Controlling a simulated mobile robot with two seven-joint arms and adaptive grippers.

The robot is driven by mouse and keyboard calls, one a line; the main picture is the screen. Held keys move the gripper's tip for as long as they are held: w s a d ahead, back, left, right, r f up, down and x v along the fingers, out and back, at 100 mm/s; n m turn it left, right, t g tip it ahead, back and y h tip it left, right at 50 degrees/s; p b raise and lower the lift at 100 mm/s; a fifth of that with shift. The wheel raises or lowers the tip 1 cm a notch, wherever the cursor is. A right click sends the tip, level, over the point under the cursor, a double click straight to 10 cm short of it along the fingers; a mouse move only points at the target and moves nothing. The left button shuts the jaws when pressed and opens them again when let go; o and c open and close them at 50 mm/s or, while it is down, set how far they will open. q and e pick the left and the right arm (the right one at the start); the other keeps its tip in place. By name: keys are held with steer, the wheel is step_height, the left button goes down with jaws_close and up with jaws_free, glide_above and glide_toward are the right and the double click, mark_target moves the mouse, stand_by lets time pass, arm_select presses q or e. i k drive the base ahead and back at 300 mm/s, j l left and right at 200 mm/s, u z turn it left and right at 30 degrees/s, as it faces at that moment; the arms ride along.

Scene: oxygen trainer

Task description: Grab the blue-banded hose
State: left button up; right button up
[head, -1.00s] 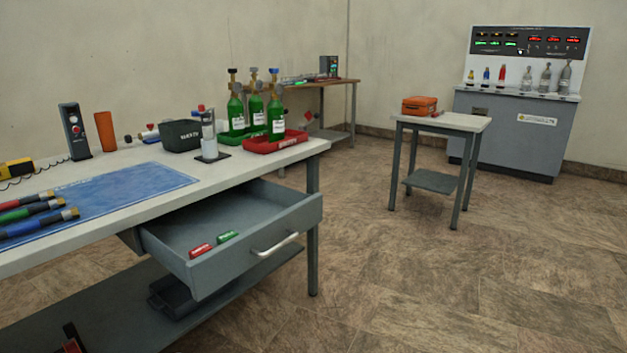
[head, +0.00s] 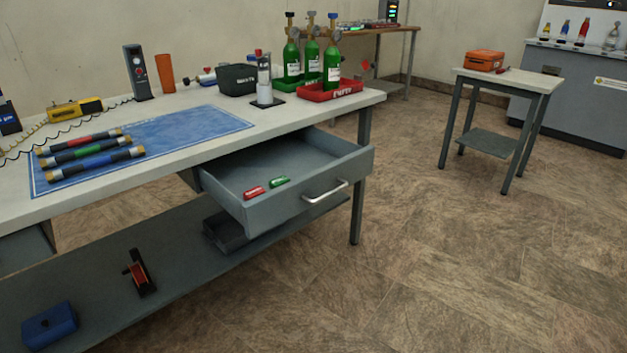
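The blue-banded hose (head: 95,162) lies on the blue mat (head: 205,122) at the left of the workbench. It is the nearest of three short dark hoses lying side by side. The green-banded hose (head: 84,150) lies just behind it, and the red-banded hose (head: 80,140) lies behind that. All three have brass-coloured ends. Neither of my grippers is in view.
The workbench (head: 300,113) has an open drawer (head: 250,208) jutting out in front, with a red and a green piece inside. Green cylinders (head: 333,68) stand at its far right end. A small table (head: 540,80) stands at the right. The floor between is clear.

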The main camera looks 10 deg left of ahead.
mark_target(52, 176)
steer(key=u, duration=1.4)
